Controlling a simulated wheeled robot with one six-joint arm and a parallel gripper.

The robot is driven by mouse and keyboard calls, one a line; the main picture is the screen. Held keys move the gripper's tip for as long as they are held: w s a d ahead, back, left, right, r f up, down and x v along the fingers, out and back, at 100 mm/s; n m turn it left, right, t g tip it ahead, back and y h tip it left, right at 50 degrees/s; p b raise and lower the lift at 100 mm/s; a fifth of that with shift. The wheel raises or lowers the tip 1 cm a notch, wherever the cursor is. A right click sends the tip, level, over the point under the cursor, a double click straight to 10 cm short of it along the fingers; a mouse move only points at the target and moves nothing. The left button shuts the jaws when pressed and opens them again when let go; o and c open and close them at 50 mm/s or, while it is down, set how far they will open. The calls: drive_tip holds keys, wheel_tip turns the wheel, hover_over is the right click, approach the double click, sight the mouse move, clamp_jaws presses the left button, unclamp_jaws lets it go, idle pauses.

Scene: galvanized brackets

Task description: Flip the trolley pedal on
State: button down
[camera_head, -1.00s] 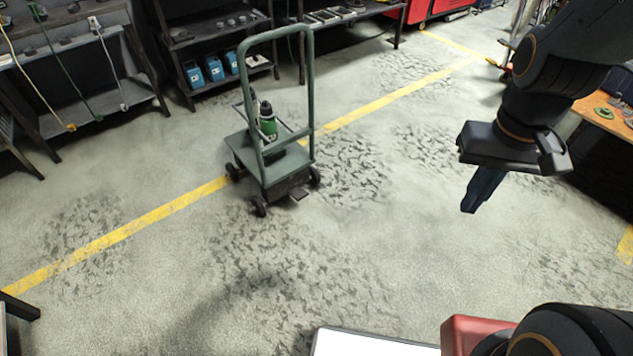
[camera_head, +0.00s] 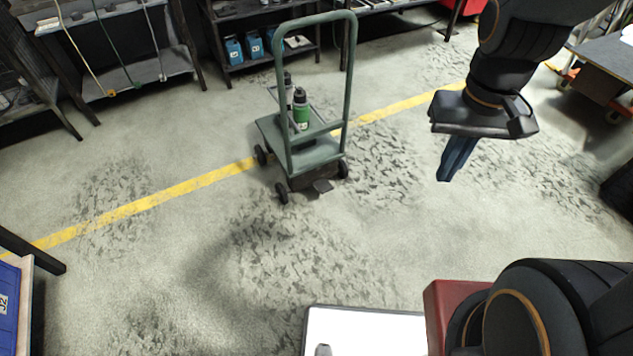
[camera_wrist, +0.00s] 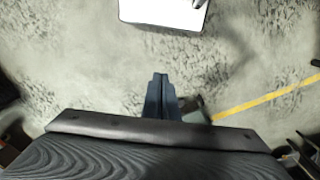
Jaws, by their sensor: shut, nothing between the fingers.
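The green trolley (camera_head: 312,160) stands upright on the floor in the middle of the head view, with a tall hoop handle and a flat deck. Its pedal (camera_head: 323,186) is a small dark plate low on the near side, tilted down or flat; I cannot tell which. My gripper (camera_head: 444,177) hangs in the air to the right of the trolley, apart from it, fingers pointing down. The fingers are shut and empty. In the wrist view my gripper (camera_wrist: 160,78) shows its blue-grey fingers together. The pedal is not clearly seen there.
Green-and-black bottles (camera_head: 301,112) stand on the trolley deck. A yellow line (camera_head: 190,186) crosses the floor beneath it. Dark shelves (camera_head: 262,70) stand behind. A blue box (camera_head: 9,305) is at the left edge. The floor before the trolley is clear.

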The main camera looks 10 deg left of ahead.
drive_tip(key=w+a+f+n+b, duration=0.2)
drive_tip(key=w+a+f+b, duration=0.5)
drive_tip(key=w+f+b, duration=0.5)
drive_tip(key=w+a+f+n+t+b, duration=0.1)
drive_tip(key=w+a+f+n+b, duration=0.1)
drive_tip(key=w+a+f+b, duration=0.6)
drive_tip(key=w+a+f+n+y+b, duration=0.1)
drive_tip(key=w+a+f+b, duration=0.7)
drive_tip(key=w+f+b, duration=1)
drive_tip(key=w+f+n, duration=0.1)
drive_tip(key=w+f, duration=0.2)
drive_tip(key=f, duration=0.5)
drive_tip(key=w+f, duration=0.4)
drive_tip(key=f, duration=0.3)
drive_tip(key=shift+f+n, duration=0.4)
drive_tip(key=b, duration=0.6)
hover_over(327, 187)
wheel_tip(327, 187, down, 13)
drive_tip(key=shift+s+a+r, duration=0.15)
drive_tip(key=shift+r, duration=0.05)
drive_tip(key=shift+s+f+b, duration=0.25)
drive_tip(key=shift+f+b, duration=0.1)
drive_tip(key=shift+f, duration=0.2)
drive_tip(key=shift+d+t, duration=0.25)
drive_tip(key=shift+t, duration=0.05)
